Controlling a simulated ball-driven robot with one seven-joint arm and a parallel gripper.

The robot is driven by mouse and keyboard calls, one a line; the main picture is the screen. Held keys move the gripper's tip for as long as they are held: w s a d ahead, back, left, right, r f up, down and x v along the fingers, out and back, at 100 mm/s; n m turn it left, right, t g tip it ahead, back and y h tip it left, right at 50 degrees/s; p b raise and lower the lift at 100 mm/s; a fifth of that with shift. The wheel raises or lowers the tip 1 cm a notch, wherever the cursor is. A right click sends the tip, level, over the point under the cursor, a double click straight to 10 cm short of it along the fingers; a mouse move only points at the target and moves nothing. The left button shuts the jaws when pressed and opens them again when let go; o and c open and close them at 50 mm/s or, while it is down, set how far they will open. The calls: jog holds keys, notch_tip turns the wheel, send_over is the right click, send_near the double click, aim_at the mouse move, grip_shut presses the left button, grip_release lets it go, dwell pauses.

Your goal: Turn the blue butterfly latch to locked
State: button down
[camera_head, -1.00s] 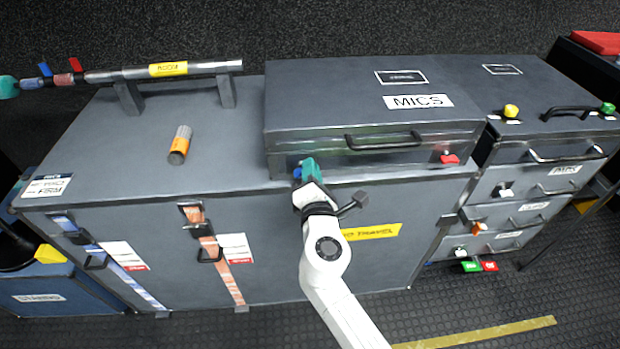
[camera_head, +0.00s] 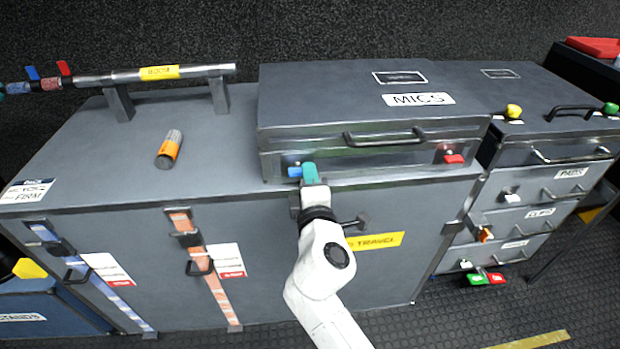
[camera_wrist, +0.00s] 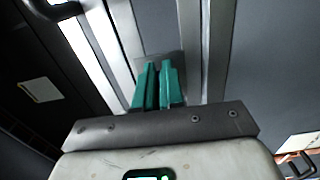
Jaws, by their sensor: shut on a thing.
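The blue butterfly latch (camera_head: 295,172) is on the front left of the case labelled MICS (camera_head: 365,100). Its visible blue wing sticks out to the left of my teal fingers, roughly level. My gripper (camera_head: 309,174) is shut on the latch, reaching it from the front. The fingers hide the rest of the latch. In the wrist view my gripper (camera_wrist: 159,85) shows its teal fingers close together; the latch cannot be made out there. A red latch (camera_head: 453,159) is at the front right of the same case.
The MICS case stands on a large grey trunk (camera_head: 110,160) with straps and a yellow TRAVEL label (camera_head: 375,241). An orange-banded cylinder (camera_head: 169,149) and a metal boom (camera_head: 150,75) are on the trunk's left. Drawers (camera_head: 530,185) stand to the right.

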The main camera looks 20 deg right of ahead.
jog(key=shift+a+f, duration=0.3)
jog(key=shift+a, duration=0.2)
jog(key=c, duration=1.2)
grip_release()
jog(key=shift+a+r, duration=0.15)
jog(key=shift+c, duration=0.2)
jog(key=shift+d, duration=0.2)
jog(key=v, duration=1)
jog(key=shift+s+a, duration=0.15)
jog(key=shift+s, duration=0.2)
jog(key=shift+r, duration=0.1)
